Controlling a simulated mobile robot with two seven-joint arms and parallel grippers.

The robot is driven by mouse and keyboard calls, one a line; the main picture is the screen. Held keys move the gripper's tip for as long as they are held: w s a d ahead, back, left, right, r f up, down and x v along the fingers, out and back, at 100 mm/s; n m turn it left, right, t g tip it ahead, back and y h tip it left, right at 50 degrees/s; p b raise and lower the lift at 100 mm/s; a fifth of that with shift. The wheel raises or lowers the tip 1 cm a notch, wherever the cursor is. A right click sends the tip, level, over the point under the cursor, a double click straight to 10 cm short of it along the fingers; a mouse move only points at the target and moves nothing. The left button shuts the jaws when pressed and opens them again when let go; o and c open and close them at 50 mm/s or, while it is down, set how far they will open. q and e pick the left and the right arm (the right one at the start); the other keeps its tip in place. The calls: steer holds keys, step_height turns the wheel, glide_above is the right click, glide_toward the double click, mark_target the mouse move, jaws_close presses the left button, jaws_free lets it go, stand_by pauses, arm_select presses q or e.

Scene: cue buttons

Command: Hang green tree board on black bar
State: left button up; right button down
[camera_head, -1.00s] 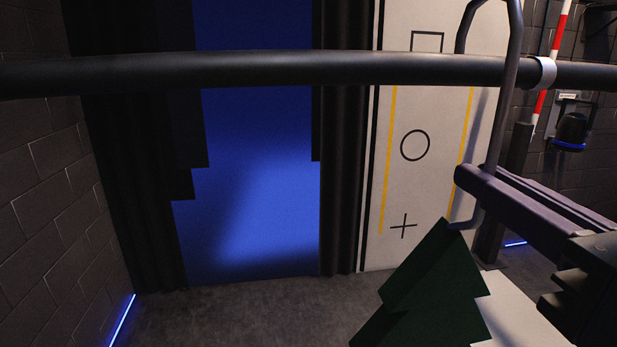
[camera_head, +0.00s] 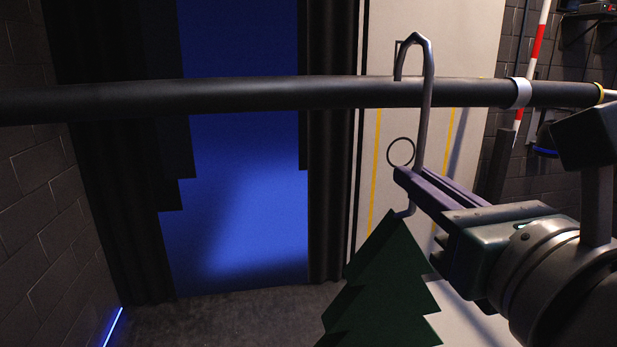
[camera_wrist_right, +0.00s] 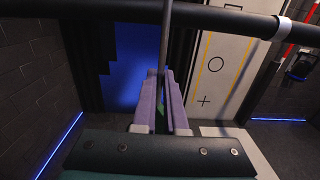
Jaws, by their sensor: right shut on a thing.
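The green tree board (camera_head: 385,285) hangs upright below a grey metal hook (camera_head: 427,135), its lower part cut off by the head view's bottom edge. My right gripper (camera_head: 408,180) is shut on the hook's shaft, just above the tree's tip. The black bar (camera_head: 250,95) crosses the head view. The hook's shaft passes in front of the bar and its curved top stands above it. The hook's short end drops to the bar's upper edge and its tip is hidden there; contact cannot be told. The shaft (camera_wrist_right: 166,45) also crosses the bar in the right wrist view. My left gripper is out of view.
A white collar (camera_head: 521,93) and a yellow ring (camera_head: 600,93) sit on the bar to the right. A white panel (camera_head: 375,150) with marks and dark curtains stand behind. A brick wall (camera_head: 40,200) is at left. The bar left of the hook is clear.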

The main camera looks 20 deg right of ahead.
steer(key=shift+r+x, duration=0.1)
steer(key=shift+x, duration=0.6)
steer(key=shift+r+x, duration=0.15)
steer(key=shift+x, duration=1.75)
steer(key=shift+w+d+f+b, duration=0.1)
steer(key=shift+w+f+b, duration=0.35)
steer(key=shift+f+b, duration=0.3)
steer(key=shift+w+d+f+b, duration=0.1)
steer(key=shift+w+f+b, duration=0.45)
steer(key=shift+f, duration=0.25)
